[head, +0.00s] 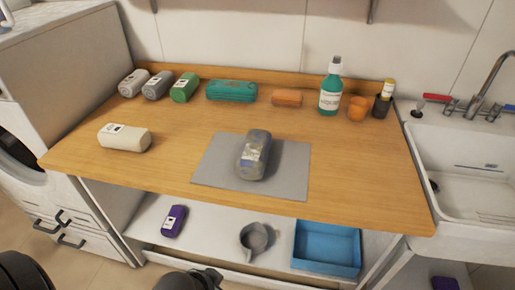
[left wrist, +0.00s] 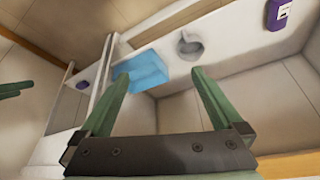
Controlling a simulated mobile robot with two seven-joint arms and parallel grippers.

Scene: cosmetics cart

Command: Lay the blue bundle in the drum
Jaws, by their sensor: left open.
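A worn grey-blue bundle (head: 255,155) with a pale label lies on the grey mat (head: 212,170) on the wooden worktop. No bundle is a clear blue; this one is closest. The drum sits behind the round door (head: 15,155) of the white machine at the far left, mostly cut off by the frame edge; its inside is dark. My left gripper (left wrist: 158,75) is open and empty, its green fingers spread in the left wrist view, with the lower shelf beyond. What seems my right gripper (left wrist: 16,89) shows only green finger parts at that view's left edge.
A cream bundle (head: 124,137) lies front left. Grey, green (head: 185,87), teal (head: 231,91) and orange (head: 287,98) bundles line the back, with a bottle (head: 331,88). The shelf below holds a purple bundle (head: 174,220), jug (head: 256,239) and blue tray (head: 326,247). A sink (head: 470,165) is right.

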